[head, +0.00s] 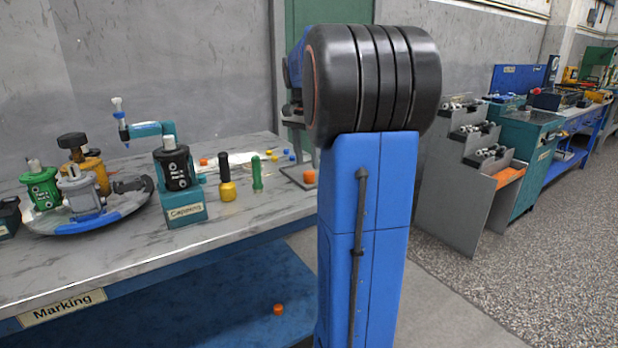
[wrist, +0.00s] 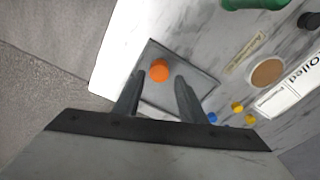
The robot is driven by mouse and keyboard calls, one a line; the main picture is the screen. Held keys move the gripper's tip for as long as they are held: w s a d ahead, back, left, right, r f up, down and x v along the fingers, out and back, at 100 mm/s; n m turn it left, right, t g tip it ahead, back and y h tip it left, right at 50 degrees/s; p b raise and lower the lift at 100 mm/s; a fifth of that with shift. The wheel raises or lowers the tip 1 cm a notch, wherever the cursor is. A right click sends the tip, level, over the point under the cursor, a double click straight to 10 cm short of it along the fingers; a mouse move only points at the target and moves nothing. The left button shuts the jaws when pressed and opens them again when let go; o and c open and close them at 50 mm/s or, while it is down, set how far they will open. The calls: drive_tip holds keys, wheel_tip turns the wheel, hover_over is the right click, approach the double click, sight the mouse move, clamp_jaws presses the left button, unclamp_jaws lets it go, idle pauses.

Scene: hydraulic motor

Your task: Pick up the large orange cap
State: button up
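A large orange cap (head: 309,177) sits near the right end of the marble-topped table, partly beside my arm in the head view. In the wrist view the orange cap (wrist: 159,70) lies on a thin grey square plate (wrist: 205,83) near the table edge. My gripper (wrist: 158,77) is open and empty, with its two fingers pointing toward the cap. The cap appears between the fingertips in the picture; I cannot tell the remaining distance. My gripper is hidden behind my arm in the head view.
Small yellow (wrist: 237,107) and blue (wrist: 212,117) caps lie right of the plate. A brown disc (wrist: 268,72) lies farther right. Another orange cap (head: 278,309) is on the lower shelf. A yellow-black tool (head: 227,180) and green tool (head: 257,175) stand on the table.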

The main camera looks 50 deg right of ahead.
sight(309, 177)
drive_tip(key=shift+d+f, duration=0.2)
drive_tip(key=shift+f, duration=1.05)
drive_tip(key=shift+d+f, duration=0.15)
drive_tip(key=shift+f, duration=1.05)
drive_tip(key=c, duration=0.8)
